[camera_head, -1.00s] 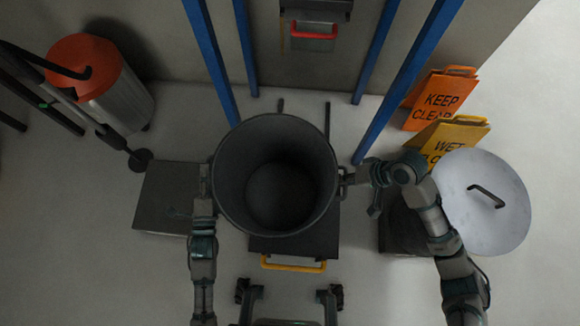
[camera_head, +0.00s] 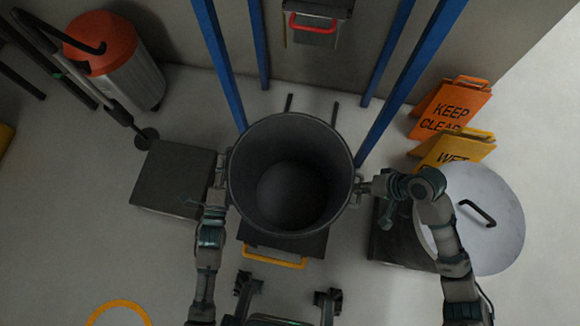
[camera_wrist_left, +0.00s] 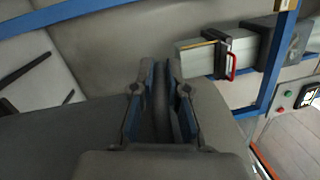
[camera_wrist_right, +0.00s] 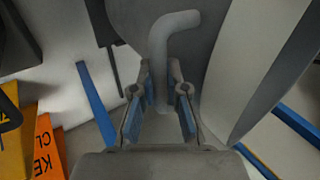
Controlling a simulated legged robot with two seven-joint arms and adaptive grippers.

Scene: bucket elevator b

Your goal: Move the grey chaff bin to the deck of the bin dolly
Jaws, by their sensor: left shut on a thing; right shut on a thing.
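The grey chaff bin (camera_head: 247,180) is a large, open, empty-looking round bin, held up in front of me. My left gripper (camera_head: 217,196) is shut on its left side handle, which also shows between the fingers in the left wrist view (camera_wrist_left: 161,95). My right gripper (camera_head: 364,188) is shut on its right side handle; the bent grey bar shows between the fingers in the right wrist view (camera_wrist_right: 158,55). A dark flat platform with a yellow handle (camera_head: 275,257) lies below the bin, mostly hidden by it. I cannot tell for certain whether this is the bin dolly.
A dark low block (camera_head: 172,178) lies at left; another (camera_head: 400,240) is at right, near a round pale lid (camera_head: 490,215). Blue posts (camera_head: 400,85) stand behind. Orange (camera_head: 452,105) and yellow (camera_head: 455,150) signs stand right. A red-topped canister (camera_head: 130,80) stands back left.

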